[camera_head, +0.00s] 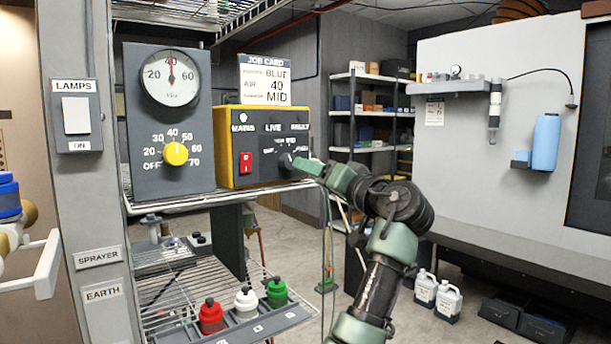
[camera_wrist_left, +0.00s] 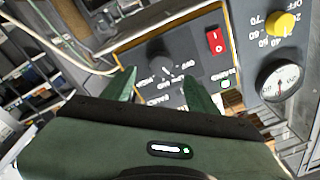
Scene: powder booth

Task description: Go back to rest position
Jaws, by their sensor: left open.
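My left gripper (camera_head: 303,166) is at the front of a yellow-edged control box (camera_head: 223,150), close to its dark right-hand knob (camera_head: 286,160). In the left wrist view the two green fingers (camera_wrist_left: 160,92) are apart, with the knob (camera_wrist_left: 161,54) seen beyond and between their tips. Nothing is held in them. I cannot tell whether a finger touches the knob. The box's red switch (camera_head: 246,163) also shows in the wrist view (camera_wrist_left: 215,42). My right gripper is out of view.
A grey panel with a yellow knob (camera_head: 175,153) and gauge (camera_head: 170,77) stands left of the box. Below, red (camera_head: 211,317), white (camera_head: 246,303) and green (camera_head: 277,292) bottles sit in a wire-shelf rack. White jugs (camera_head: 447,302) stand on the floor. A white booth (camera_head: 470,180) stands right.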

